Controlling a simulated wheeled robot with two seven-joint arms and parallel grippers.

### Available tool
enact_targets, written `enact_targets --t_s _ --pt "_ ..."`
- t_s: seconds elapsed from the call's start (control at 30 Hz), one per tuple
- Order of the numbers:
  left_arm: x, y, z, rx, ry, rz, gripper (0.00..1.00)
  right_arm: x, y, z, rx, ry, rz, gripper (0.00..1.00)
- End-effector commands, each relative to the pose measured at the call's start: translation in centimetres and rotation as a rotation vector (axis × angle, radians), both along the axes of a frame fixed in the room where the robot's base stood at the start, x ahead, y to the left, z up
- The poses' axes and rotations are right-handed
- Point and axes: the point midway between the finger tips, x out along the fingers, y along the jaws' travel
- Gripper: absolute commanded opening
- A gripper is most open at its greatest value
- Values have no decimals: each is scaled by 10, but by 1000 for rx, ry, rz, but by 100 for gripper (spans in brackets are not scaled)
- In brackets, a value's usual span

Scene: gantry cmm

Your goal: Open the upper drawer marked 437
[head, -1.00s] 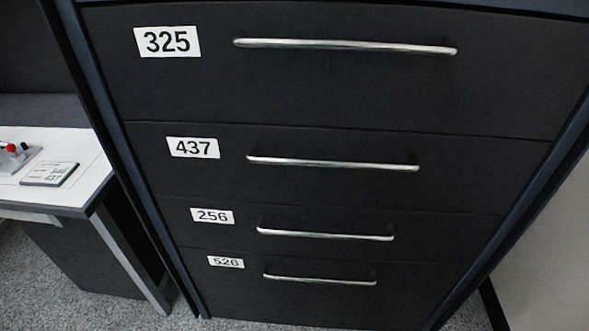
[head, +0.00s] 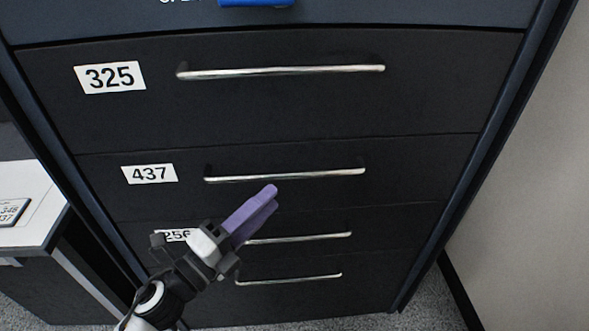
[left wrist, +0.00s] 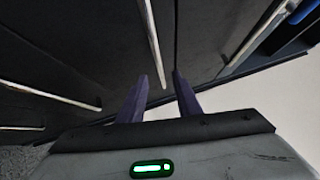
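The dark drawer labelled 437 (head: 150,174) is the second from the top in the head view and looks shut. Its silver bar handle (head: 300,175) is unobstructed. My left gripper (head: 268,197), with purple fingers, shows with its tips just below that handle. In the left wrist view the fingers (left wrist: 158,85) stand apart with nothing held. There, the middle bar (left wrist: 152,40), which appears to be the 437 handle, runs down in line with the gap between the fingertips. I cannot tell how far in front of it the tips are. My right gripper is not in view.
Drawer 325 (head: 110,77) is above, and drawer 256 (head: 176,235) and another are below, all looking shut. A blue object (head: 256,2) is at the cabinet's top. A white-topped table (head: 42,185) stands left, and a pale wall (head: 530,170) is at right.

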Motion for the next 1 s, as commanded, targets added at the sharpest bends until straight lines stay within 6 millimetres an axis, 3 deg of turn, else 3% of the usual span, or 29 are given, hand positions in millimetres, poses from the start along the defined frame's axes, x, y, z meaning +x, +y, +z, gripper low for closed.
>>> enact_targets --t_s 0.5,0.9,1.0 --pt "66 -52 12 -9 6 4 31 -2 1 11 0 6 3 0" --pt "73 -58 12 -8 7 4 31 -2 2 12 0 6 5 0" --pt "73 -57 12 -8 7 4 18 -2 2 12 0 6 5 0"
